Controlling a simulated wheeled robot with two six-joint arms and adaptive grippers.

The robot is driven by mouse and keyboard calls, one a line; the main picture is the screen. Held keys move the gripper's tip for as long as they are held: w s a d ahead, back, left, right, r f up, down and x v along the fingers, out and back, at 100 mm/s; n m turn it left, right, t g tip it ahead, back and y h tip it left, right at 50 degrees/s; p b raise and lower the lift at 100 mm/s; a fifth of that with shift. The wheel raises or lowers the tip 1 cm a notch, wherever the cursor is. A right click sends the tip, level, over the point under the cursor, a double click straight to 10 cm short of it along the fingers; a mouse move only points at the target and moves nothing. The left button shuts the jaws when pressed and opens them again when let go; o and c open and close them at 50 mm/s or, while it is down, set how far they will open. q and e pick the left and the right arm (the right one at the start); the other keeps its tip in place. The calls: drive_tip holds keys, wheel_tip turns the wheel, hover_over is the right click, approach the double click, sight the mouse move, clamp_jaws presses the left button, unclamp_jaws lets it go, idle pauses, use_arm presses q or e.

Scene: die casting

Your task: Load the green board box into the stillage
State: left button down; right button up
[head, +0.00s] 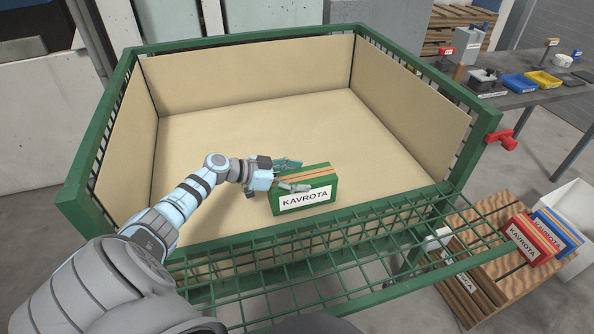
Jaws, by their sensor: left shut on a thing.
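The green board box (318,187), with a white KAVROTA label and brown boards showing at its top, is inside the stillage, just behind the front side. The stillage is a green-framed crate (255,38) lined with tan panels, its mesh front gate (300,280) folded down toward me. My left gripper (291,176) reaches over the gate from the left and is shut on the box at its left end. The box looks upright; its lower edge is near the stillage floor, but I cannot tell whether it touches. My right gripper is not in view.
A wooden pallet (490,285) at the lower right holds a red KAVROTA box (531,240) and a blue one (560,232). A grey table (520,98) with bins stands at the back right. A red latch (503,139) sticks out from the stillage's right post. The stillage floor behind the box is clear.

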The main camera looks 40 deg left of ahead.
use_arm(q)
drive_tip(key=shift+f, duration=0.35)
drive_tip(key=shift+c, duration=1.8)
unclamp_jaws()
drive_tip(key=v, duration=0.7)
drive_tip(key=shift+s+f, duration=0.1)
drive_tip(key=shift+s, duration=0.05)
drive_tip(key=shift+s+a, duration=0.15)
drive_tip(key=shift+r, duration=0.2)
